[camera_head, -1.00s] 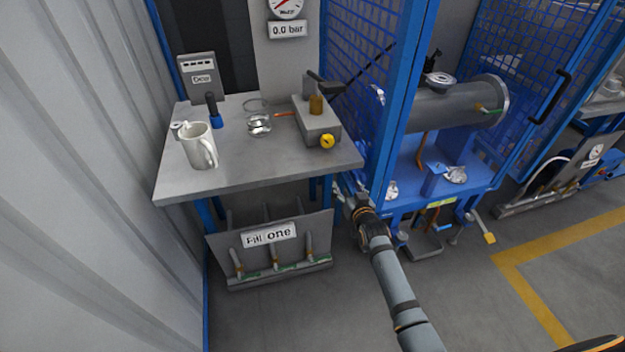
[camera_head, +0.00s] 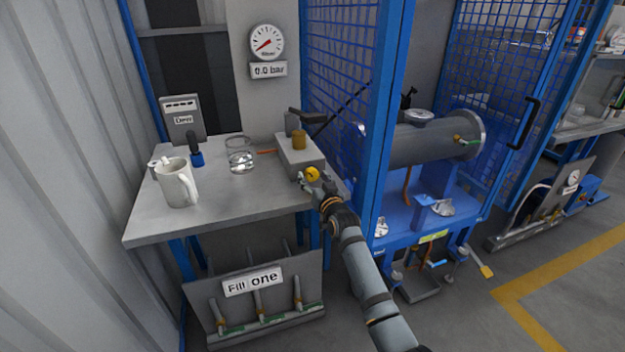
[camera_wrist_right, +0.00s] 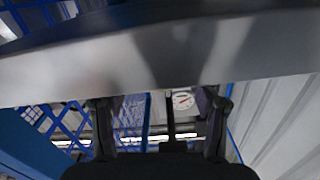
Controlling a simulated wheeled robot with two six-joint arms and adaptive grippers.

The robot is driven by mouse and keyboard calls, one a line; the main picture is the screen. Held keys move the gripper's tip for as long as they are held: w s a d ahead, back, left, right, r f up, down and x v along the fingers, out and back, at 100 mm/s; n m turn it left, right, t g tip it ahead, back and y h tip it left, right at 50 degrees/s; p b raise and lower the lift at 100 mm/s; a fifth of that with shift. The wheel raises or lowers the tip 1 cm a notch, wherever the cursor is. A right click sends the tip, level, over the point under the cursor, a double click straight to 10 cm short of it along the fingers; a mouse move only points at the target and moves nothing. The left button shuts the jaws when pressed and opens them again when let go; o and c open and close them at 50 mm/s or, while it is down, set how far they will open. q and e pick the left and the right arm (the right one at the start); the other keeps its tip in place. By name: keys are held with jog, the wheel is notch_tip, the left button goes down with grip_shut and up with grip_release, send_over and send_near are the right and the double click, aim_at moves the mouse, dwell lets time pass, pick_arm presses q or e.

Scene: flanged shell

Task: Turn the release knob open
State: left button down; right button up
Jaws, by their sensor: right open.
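The yellow release knob (camera_head: 312,174) is on the front of a grey box (camera_head: 300,155) at the table's right end. My right gripper (camera_head: 320,186) is at the table's front right corner, close beside and just below the knob in the head view. Whether it touches the knob cannot be told. In the right wrist view the two dark fingers (camera_wrist_right: 162,115) stand apart with nothing seen between them, and the knob does not show. My left gripper is not in view.
The grey table (camera_head: 225,208) holds a white mug (camera_head: 176,184), a glass jar (camera_head: 241,160) and a blue-black handled item (camera_head: 196,155). A blue mesh cage post (camera_head: 382,120) stands right of the box. The pressure gauge (camera_head: 267,42) reads about zero.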

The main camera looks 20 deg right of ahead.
jog(key=shift+w, duration=0.65)
jog(key=shift+c, duration=0.2)
jog(key=c, duration=1.1)
jog(key=shift+c, duration=0.2)
